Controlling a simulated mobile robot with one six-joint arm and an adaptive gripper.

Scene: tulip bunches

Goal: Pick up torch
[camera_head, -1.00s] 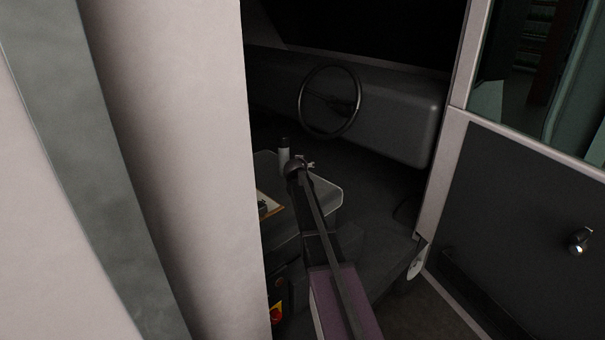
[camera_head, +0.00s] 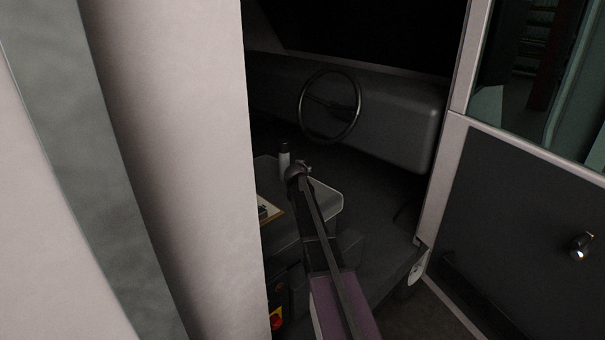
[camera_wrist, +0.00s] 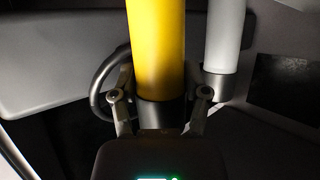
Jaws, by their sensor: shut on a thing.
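A yellow cylinder with a dark end section (camera_wrist: 156,45), which I take to be the torch, stands between the two fingers of my gripper (camera_wrist: 160,98) in the wrist view. The fingers are shut on its dark lower part, and its upper end runs out of the picture. In the head view my gripper (camera_head: 303,168) is small and dark above the console, beside a pale cylinder. The yellow cylinder cannot be made out there.
The pale cylinder with a dark end (camera_head: 284,157) is just left of my gripper; a similar one shows right of the yellow cylinder (camera_wrist: 225,40). A clipboard-like board (camera_head: 270,209) lies on the console (camera_head: 328,196). A steering wheel (camera_head: 303,108) is behind. A door (camera_head: 520,225) stands right.

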